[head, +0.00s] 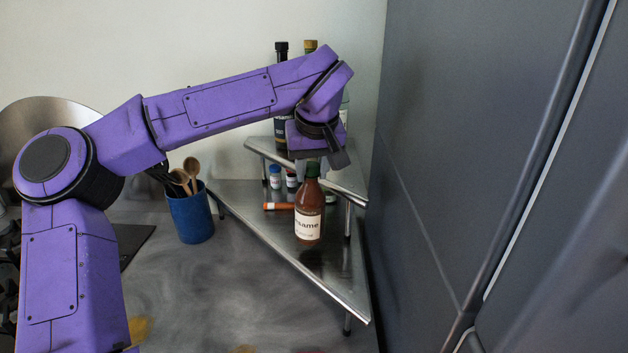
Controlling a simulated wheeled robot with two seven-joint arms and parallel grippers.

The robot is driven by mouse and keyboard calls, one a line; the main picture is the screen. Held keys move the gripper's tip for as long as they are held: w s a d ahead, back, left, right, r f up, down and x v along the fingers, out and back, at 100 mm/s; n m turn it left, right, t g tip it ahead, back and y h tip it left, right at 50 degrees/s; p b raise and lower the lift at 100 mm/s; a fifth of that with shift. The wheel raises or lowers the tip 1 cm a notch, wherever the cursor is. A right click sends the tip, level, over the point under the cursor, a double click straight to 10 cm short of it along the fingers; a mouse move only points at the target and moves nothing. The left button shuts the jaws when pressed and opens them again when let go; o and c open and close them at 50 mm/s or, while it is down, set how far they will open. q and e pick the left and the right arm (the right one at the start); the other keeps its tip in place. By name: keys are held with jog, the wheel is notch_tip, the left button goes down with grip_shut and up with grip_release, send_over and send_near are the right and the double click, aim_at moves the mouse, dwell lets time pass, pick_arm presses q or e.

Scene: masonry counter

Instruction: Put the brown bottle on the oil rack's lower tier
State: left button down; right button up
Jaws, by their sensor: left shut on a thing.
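The brown bottle (309,220) has a dark green cap and a pale label reading "same". It is upright, over the metal lower tier (346,283) of the oil rack in the head view. I cannot tell whether its base touches the tier. My left gripper (312,166) comes down from above and is shut on the bottle's cap end. The rack's upper tier (262,149) is behind, partly hidden by my arm. My right gripper is not in view.
Small jars (275,178) and an orange-red tube (279,206) are on the lower tier behind the bottle. Dark tall bottles (281,50) stand on the upper tier. A blue utensil crock (193,217) stands left of the rack. A grey panel (470,130) closes off the right.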

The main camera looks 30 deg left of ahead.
aim_at(314, 182)
pick_arm(q)
jog(key=shift+w+f, duration=0.25)
notch_tip(314, 182, down, 3)
jog(key=shift+w+f, duration=0.1)
jog(key=shift+f, duration=0.05)
jog(key=c, duration=0.8)
grip_release()
jog(key=shift+o, duration=0.2)
jog(key=v, duration=1.2)
jog(key=shift+b, duration=0.4)
